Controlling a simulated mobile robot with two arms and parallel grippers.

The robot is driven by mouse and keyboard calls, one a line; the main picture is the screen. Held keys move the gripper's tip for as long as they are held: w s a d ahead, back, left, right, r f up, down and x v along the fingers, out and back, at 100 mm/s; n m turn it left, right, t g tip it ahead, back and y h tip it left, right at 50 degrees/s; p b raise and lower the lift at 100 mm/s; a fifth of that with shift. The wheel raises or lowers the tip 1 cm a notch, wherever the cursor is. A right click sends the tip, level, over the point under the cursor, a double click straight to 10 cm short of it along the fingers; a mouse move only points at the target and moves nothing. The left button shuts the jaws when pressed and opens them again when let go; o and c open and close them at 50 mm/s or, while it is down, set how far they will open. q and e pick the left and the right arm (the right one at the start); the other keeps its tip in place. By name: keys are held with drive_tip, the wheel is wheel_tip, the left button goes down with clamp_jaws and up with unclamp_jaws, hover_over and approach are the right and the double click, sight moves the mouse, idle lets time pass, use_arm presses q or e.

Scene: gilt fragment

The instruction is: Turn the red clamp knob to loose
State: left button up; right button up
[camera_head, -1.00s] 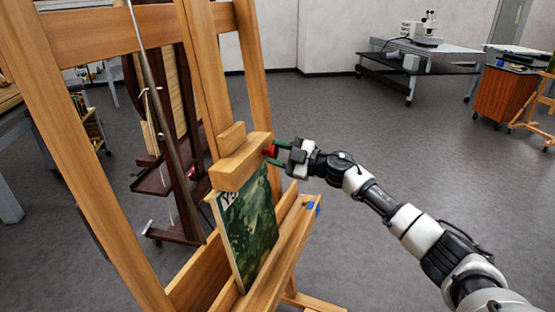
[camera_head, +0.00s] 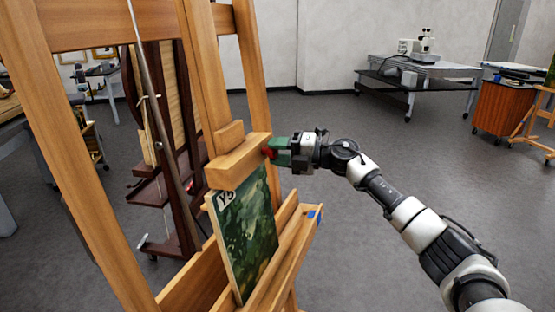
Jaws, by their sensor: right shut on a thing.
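The red clamp knob (camera_head: 268,153) sits at the right end of the wooden clamp block (camera_head: 236,164) on the easel. Most of the knob is hidden behind the green fingers. My right gripper (camera_head: 276,151) is at the block's right end, shut on the red knob, its wrist rolled so one green finger faces the camera. The clamp block rests at the top edge of a green painting (camera_head: 246,235). My left gripper is not in view.
The wooden easel (camera_head: 80,170) fills the left, with its ledge (camera_head: 290,255) under the painting. A dark easel (camera_head: 160,185) stands behind it. A table with a microscope (camera_head: 424,50) and an orange-brown cabinet (camera_head: 504,105) are at the back right. Open floor lies between.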

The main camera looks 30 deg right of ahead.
drive_tip(key=n+b, duration=0.2)
drive_tip(key=n, duration=0.2)
drive_tip(key=shift+r+n+g, duration=0.1)
drive_tip(key=shift+n+g, duration=0.3)
drive_tip(key=shift+r+n+g+h+b, duration=0.15)
drive_tip(key=shift+n+h+b, duration=0.5)
drive_tip(key=shift+n, duration=1.4)
drive_tip(key=shift+n+g+h+b, duration=0.2)
drive_tip(key=shift+n+b, duration=0.9)
drive_tip(key=shift+n, duration=1)
drive_tip(key=shift+r+n+g+h+b, duration=0.1)
drive_tip(key=shift+n+g+h+b, duration=0.2)
drive_tip(key=shift+n+b, duration=1.2)
drive_tip(key=shift+n+p, duration=0.6)
drive_tip(key=shift+n, duration=0.05)
drive_tip(key=o, duration=0.9)
drive_tip(key=shift+s, duration=0.1)
drive_tip(key=b+v, duration=0.2)
drive_tip(key=v, duration=0.8)
drive_tip(key=shift+s, duration=0.35)
